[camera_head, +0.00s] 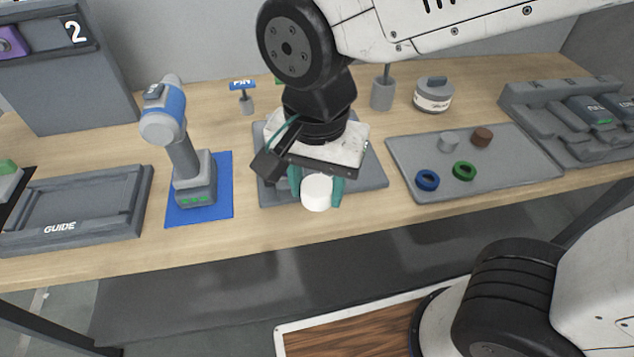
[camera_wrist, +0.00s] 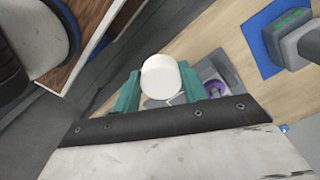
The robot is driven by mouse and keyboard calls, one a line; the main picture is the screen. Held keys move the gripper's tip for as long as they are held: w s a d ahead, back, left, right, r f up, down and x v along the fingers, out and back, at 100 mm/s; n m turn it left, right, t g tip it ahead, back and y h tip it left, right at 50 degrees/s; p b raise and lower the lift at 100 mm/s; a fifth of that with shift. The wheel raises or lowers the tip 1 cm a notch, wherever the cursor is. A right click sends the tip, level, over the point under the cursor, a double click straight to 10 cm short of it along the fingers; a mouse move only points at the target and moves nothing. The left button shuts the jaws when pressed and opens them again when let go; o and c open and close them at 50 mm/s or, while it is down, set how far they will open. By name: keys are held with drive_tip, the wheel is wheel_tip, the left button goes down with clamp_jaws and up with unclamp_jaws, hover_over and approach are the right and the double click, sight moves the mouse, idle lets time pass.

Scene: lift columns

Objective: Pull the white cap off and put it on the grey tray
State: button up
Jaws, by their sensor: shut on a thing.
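The white cap (camera_head: 317,192) is a short round cylinder. My gripper (camera_head: 316,186), with teal fingers, is shut on it. In the wrist view the cap (camera_wrist: 160,76) sits between the two fingers, one on each side of it. It is held over the front part of a grey plate (camera_head: 376,174); its height above the plate is hard to tell. The flat grey tray (camera_head: 525,166) lies to the right of my gripper. A purple part (camera_wrist: 215,87) shows beyond the cap in the wrist view; my gripper hides it in the head view.
A blue drill (camera_head: 178,150) stands at left. A grey rack (camera_head: 560,125) stands right of the tray.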

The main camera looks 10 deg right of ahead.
sight(317, 187)
drive_tip(key=shift+r, duration=2.5)
